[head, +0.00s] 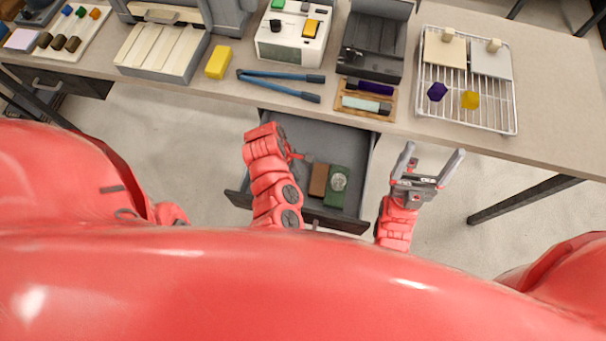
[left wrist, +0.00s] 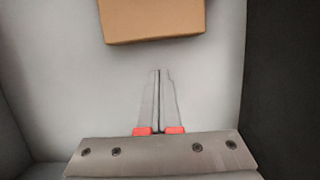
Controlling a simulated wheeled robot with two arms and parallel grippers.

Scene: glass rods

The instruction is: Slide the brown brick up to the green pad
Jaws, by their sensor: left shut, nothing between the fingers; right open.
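The brown brick (head: 318,180) lies on the floor of the open drawer. The green pad (head: 335,199) is just to its right; I cannot tell whether they touch. In the left wrist view the brick (left wrist: 152,20) is at the top edge, partly cut off, and the pad is out of frame. My left gripper (left wrist: 158,72) is shut and empty, its tips pointing at the brick's near side with a gap between. In the head view it is mostly hidden by its arm, left of the brick. My right gripper (head: 432,160) is open and empty, right of the drawer.
The grey drawer's (head: 350,141) walls enclose the brick and pad. On the table (head: 400,123) above are blue-handled tongs (head: 280,77), a yellow block (head: 218,62), a wooden tray and a wire rack (head: 500,120).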

